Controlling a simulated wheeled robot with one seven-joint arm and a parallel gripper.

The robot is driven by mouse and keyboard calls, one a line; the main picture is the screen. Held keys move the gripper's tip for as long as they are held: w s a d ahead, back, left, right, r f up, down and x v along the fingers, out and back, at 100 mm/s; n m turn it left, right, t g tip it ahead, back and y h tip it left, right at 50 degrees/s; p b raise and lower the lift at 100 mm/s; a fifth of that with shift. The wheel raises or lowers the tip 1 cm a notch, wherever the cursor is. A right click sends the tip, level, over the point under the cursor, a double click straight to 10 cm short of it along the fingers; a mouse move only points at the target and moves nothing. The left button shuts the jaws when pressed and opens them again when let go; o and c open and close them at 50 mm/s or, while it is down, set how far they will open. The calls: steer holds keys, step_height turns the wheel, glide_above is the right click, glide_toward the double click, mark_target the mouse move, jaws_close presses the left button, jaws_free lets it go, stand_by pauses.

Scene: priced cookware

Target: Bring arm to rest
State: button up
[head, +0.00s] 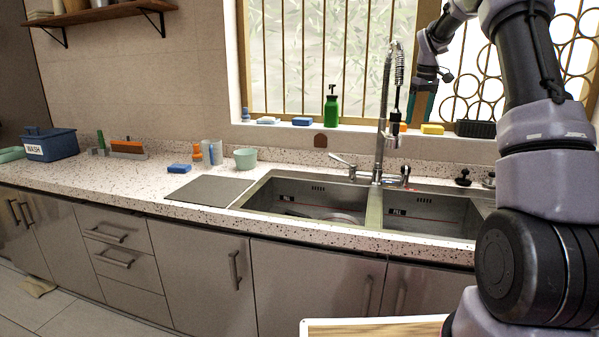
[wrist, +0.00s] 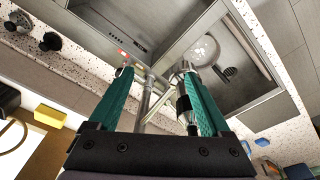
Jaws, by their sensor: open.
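My arm rises along the right side of the head view, and my gripper (head: 420,104) hangs near the window, just right of the tall faucet (head: 379,130). In the wrist view my gripper (wrist: 158,78) shows two teal fingers spread apart. The faucet (wrist: 148,100) and its dark spray head appear between and behind the fingers. I see nothing held between them. I cannot tell whether a finger touches the faucet.
A double sink (head: 372,210) lies below, with a round dish (wrist: 203,50) in one basin. A green soap bottle (head: 332,108) and sponges line the sill. A blue bin (head: 48,146), a green cup (head: 245,158) and a blue sponge (head: 178,168) stand on the counter.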

steer(key=s+a+r+m+t, duration=0.1)
steer(key=s+a+r, duration=0.25)
steer(key=s, duration=0.35)
steer(key=s+a+r+m+t, duration=0.1)
steer(key=s+a+r+m, duration=0.2)
steer(key=s, duration=0.4)
steer(key=s+a+r+t, duration=0.1)
steer(key=s+a+r, duration=0.2)
steer(key=s+r, duration=0.35)
steer(key=s+a+f+m+t+y, duration=0.1)
steer(key=s+a+f+m, duration=0.1)
steer(key=s, duration=0.8)
steer(key=s+a+f+m+t, duration=0.1)
steer(key=s+a+f+m, duration=0.1)
steer(key=s, duration=0.8)
step_height(320, 180, down, 2)
steer(key=shift+s+a+y, duration=0.4)
steer(key=shift+a, duration=0.05)
